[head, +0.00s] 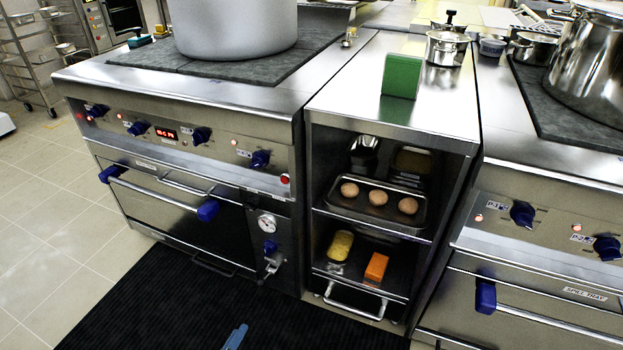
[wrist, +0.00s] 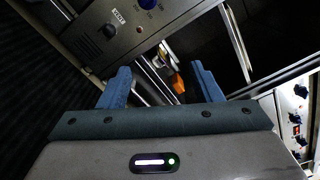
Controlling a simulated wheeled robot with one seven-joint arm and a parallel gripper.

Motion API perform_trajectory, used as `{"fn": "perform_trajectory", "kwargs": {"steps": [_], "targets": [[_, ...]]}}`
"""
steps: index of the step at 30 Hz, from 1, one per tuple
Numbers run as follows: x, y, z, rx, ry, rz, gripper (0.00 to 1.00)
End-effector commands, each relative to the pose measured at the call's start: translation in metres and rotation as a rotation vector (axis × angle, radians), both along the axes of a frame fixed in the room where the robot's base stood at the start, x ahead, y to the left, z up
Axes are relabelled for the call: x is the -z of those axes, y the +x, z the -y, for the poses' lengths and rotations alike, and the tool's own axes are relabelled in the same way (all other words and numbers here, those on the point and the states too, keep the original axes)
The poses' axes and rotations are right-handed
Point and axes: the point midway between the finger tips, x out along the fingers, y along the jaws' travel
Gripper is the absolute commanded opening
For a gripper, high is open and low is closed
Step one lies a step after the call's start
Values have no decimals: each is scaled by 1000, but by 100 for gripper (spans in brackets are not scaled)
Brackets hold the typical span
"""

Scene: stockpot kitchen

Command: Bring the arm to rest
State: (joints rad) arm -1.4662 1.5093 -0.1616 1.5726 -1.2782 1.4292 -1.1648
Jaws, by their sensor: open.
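My gripper (wrist: 160,88) shows in the wrist view with its two blue fingers spread apart and nothing between them. Beyond the fingers are the stove front and the open shelf unit, with an orange block (wrist: 178,82) seen past the gap. In the head view only a small blue tip of my gripper (head: 236,337) shows at the bottom edge, above the black floor mat. It is apart from the stove and the shelf unit. The rest of my arm is out of the head view.
The shelf unit (head: 467,170) holds a tray (head: 375,212) with three round brown items, a yellow item (head: 341,245) and an orange block (head: 376,267). A green block (head: 402,76) and a small pot (head: 446,48) stand on top. Stoves flank it. The mat (head: 160,300) is clear.

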Motion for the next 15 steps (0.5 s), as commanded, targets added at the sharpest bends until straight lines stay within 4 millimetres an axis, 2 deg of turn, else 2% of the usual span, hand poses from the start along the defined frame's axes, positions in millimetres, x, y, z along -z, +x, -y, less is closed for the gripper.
{"fn": "perform_trajectory", "kwargs": {"steps": [1, 8, 15], "targets": [[-13, 5, 2, 27, 26, 2, 58], [-46, 18, 13, 131, 127, -2, 58], [-96, 38, 35, 293, 277, 8, 58]]}}
